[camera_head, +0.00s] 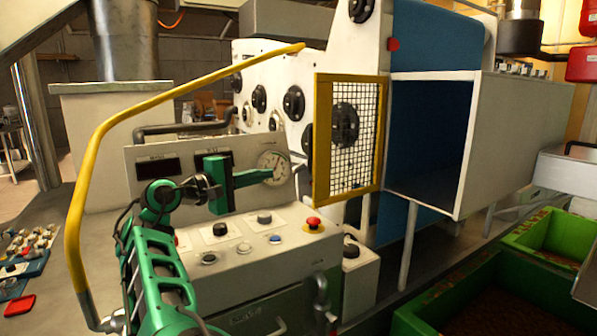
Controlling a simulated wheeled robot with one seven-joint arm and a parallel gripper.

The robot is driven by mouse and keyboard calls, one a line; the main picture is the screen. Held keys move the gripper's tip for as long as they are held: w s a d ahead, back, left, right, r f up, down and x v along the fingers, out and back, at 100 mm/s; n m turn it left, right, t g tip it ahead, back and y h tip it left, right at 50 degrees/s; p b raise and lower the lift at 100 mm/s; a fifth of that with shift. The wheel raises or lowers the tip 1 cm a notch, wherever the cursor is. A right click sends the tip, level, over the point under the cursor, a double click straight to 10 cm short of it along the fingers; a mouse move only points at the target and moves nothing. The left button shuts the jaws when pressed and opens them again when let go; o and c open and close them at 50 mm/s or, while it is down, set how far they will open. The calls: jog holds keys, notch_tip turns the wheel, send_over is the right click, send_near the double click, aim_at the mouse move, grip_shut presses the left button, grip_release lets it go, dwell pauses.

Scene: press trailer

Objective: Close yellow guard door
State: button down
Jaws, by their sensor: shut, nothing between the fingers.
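The yellow guard door (321,135) is a yellow frame with a wire mesh panel, in the middle of the head view. It stands open, swung out to the left of the white box-shaped housing (520,130). The blue-walled opening (428,140) of the housing is uncovered. My gripper (282,173) is at the end of my green arm, in front of the control panel's round gauge and left of the door. A gap shows between it and the door frame in the picture. Its fingers are small here; they look shut and empty.
A control console (255,245) with a red emergency button (313,224) stands below my gripper. A bent yellow rail (130,105) arches over the left side. Green bins (480,290) stand at the lower right. A red tray lies at the far left.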

jog(key=x, duration=1.1)
jog(key=s, duration=0.1)
jog(key=s+d, duration=0.1)
jog(key=s, duration=0.2)
jog(key=shift+d+r, duration=0.15)
jog(key=shift+d, duration=0.15)
jog(key=shift+s, duration=0.1)
